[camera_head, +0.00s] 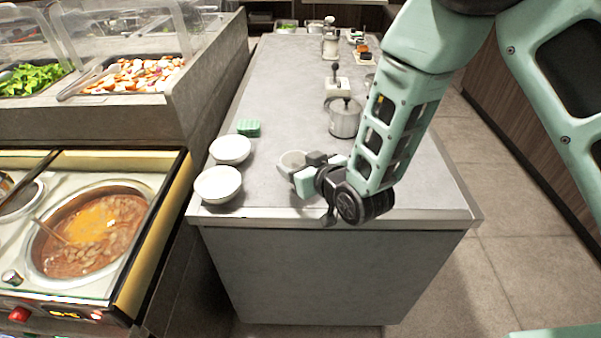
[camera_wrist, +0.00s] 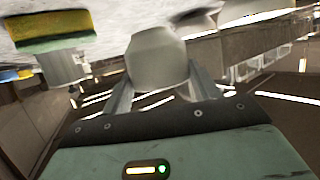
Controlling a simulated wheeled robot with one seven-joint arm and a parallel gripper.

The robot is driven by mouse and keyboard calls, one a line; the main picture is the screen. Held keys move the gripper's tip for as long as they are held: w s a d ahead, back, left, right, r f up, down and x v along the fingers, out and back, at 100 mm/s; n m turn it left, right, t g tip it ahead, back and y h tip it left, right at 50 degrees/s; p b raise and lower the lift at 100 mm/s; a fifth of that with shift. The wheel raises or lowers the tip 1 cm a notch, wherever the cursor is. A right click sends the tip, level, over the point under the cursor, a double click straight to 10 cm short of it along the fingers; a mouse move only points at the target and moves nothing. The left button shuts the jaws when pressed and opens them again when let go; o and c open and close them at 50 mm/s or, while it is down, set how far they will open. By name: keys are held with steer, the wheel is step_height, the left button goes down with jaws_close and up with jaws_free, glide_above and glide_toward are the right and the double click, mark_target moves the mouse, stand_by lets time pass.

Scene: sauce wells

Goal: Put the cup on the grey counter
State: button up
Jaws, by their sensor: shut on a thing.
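A whitish cup (camera_head: 291,159) is at my gripper (camera_head: 303,170), over the front part of the grey counter (camera_head: 268,190). My gripper is shut on the cup. In the wrist view the cup (camera_wrist: 157,55) sits between the two fingers, which reach its sides. The gripper hides part of the cup in the head view. I cannot tell whether its base touches the counter or is a little above it.
Two white bowls, one nearer (camera_head: 218,185) and one farther (camera_head: 230,149), stand left of the cup. A green sponge (camera_head: 249,128) lies behind them. A metal pot (camera_head: 345,118) stands farther back. A soup well (camera_head: 85,232) is at the left. The counter's front edge is close.

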steer(key=shift+f+p, duration=0.3)
steer(key=shift+f, duration=1.85)
steer(key=shift+f, duration=0.15)
steer(key=o, duration=1)
steer(key=shift+r, duration=0.2)
steer(key=v, duration=1.2)
